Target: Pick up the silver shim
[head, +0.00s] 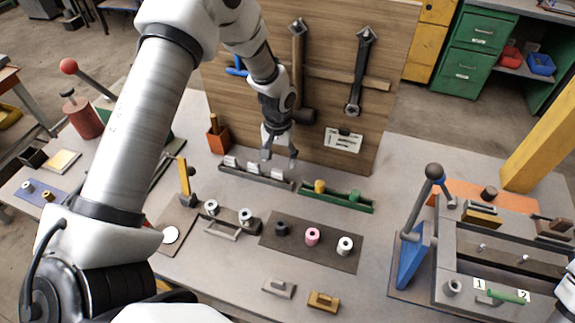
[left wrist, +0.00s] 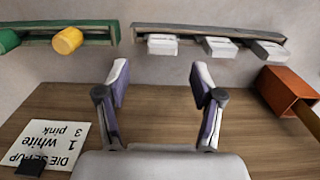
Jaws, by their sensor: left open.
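A silver-grey block with a small raised grip, which looks like the silver shim (head: 279,289), lies flat on the bench near its front edge. A similar brass-coloured block (head: 323,301) lies just right of it. My left gripper (head: 280,160) is open and empty at the back of the bench, far from the silver block. It is by a dark rail (head: 228,171) that holds three whitish blocks (head: 254,169). In the left wrist view, my left gripper (left wrist: 160,74) has its fingers apart below that rail (left wrist: 184,30). The silver block is not in that view. My right gripper is not visible.
A dark mat (head: 330,257) with black, pink and white rings lies mid-bench. A green rail (head: 340,197), an orange box (head: 218,139) and a wooden tool board (head: 330,100) stand behind. A blue lever press (head: 411,255) stands right. Bare bench surrounds the two front blocks.

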